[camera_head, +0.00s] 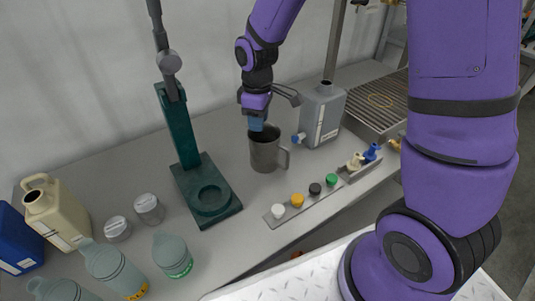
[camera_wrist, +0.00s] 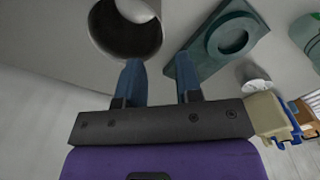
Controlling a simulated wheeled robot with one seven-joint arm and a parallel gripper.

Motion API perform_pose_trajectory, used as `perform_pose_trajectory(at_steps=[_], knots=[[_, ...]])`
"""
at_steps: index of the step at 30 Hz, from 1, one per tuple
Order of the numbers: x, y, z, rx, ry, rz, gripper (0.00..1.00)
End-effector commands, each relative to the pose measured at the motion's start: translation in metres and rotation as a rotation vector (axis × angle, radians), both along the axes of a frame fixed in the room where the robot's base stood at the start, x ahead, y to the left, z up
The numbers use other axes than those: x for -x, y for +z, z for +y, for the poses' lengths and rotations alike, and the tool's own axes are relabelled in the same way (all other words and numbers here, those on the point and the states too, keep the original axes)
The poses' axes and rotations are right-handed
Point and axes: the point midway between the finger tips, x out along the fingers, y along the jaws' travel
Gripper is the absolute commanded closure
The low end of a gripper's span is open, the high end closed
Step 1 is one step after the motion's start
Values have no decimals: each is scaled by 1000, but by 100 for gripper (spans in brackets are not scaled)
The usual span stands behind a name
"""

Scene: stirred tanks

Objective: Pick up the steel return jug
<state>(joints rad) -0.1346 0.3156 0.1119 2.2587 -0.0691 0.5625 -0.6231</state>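The steel return jug (camera_head: 264,156) stands upright on the grey bench, its handle to the right and its mouth open upward. My gripper (camera_head: 256,124) points down at the jug's rim in the head view. In the wrist view the jug (camera_wrist: 98,45) is at the top left, seen into its mouth. My gripper (camera_wrist: 160,62) shows two blue fingers spread apart with nothing clearly held between them. The left finger overlaps the jug's near rim and the right finger lies outside it. I cannot tell whether either finger touches the jug.
A dark green stand (camera_head: 180,130) rises left of the jug. A grey can (camera_head: 322,112) stands close behind on the right. A strip with coloured caps (camera_head: 297,200) lies in front. Bottles and a beige jug (camera_head: 56,212) crowd the left; a drain grate (camera_head: 385,98) is at right.

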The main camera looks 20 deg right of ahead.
Motion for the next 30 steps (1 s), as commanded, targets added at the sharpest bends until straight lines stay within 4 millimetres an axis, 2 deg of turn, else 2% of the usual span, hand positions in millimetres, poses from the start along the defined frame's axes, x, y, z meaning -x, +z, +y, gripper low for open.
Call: perform_pose_trajectory(at_steps=[12, 20, 30], knots=[[-1, -52, 2, 0, 17, 11, 67], [0, -69, 0, 0, 16, 10, 67], [2, -110, -4, 1, 16, 9, 67]])
